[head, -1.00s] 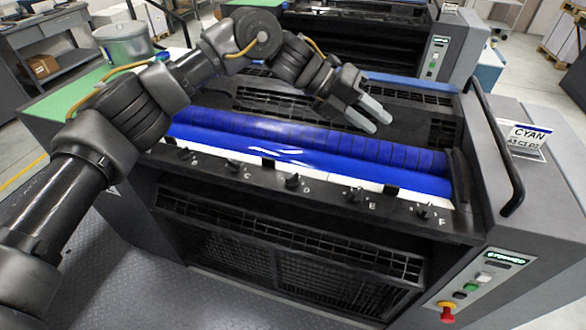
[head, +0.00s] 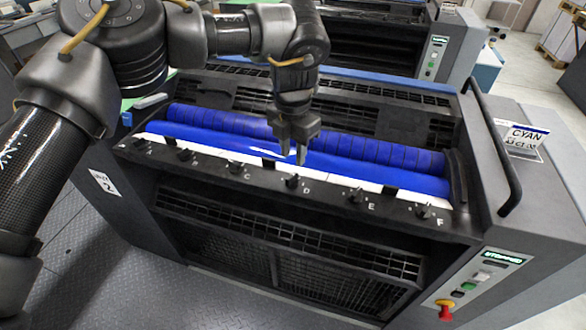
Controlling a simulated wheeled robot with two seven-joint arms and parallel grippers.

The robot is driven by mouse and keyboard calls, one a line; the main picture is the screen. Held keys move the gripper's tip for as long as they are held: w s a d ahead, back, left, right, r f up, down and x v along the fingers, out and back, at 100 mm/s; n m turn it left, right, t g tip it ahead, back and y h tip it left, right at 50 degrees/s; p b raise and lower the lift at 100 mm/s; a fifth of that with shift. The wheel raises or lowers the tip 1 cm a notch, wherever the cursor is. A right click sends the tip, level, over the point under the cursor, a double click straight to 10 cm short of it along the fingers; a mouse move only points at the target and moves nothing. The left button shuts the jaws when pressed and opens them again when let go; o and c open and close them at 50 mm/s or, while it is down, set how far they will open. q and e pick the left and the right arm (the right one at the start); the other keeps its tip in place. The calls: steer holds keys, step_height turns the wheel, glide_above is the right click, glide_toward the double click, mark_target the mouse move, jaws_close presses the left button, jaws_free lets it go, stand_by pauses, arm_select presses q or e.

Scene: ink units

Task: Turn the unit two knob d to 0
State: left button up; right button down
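Unit two is the dark press with a white "2" label (head: 104,183) on its left side. Knob D (head: 292,182) is a small dark knob on the front rail, just left of the white letter D. Its scale and pointer are too small to read. My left gripper (head: 293,154) points down above and just behind knob D, in front of the blue roller (head: 370,152). Its two grey fingers look apart with nothing between them, and they appear clear of the knob. My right gripper is not in view.
Knob C (head: 236,167) and knob E (head: 355,195) flank knob D on the rail, with knob F (head: 424,211) further right. A black handrail (head: 497,150) and a panel with a red emergency button (head: 446,307) and "STOPPED" display (head: 503,256) stand at right.

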mark_target(293, 175)
arm_select(q)
step_height(293, 175, down, 7)
steer(key=shift+r+p, duration=0.1)
steer(key=shift+p, duration=0.65)
jaws_close()
